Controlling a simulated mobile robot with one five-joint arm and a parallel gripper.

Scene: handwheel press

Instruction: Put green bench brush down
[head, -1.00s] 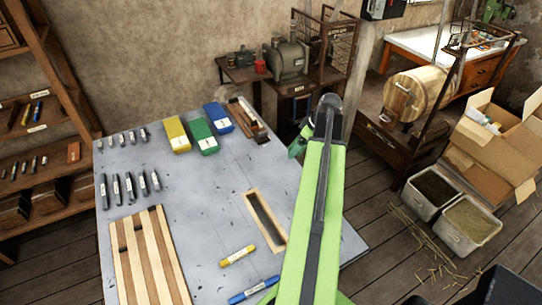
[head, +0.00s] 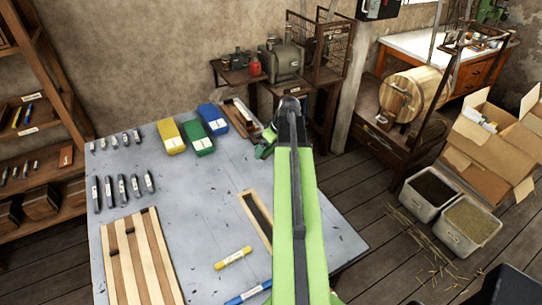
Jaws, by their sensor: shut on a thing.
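The green bench brush (head: 264,150) shows only in part, as a small green piece at the left side of my green arm. It is over the right back edge of the grey table (head: 200,210), close to the wooden tray (head: 240,118). My gripper (head: 271,136) is shut on the brush and mostly hidden behind my arm. I cannot tell whether the brush touches the tabletop.
Yellow (head: 171,137), green (head: 197,138) and blue (head: 213,119) boxes stand left of the tray. A slotted wooden frame (head: 257,216), yellow and blue markers, a slatted board (head: 140,260) and dark tools lie on the table. The middle is clear.

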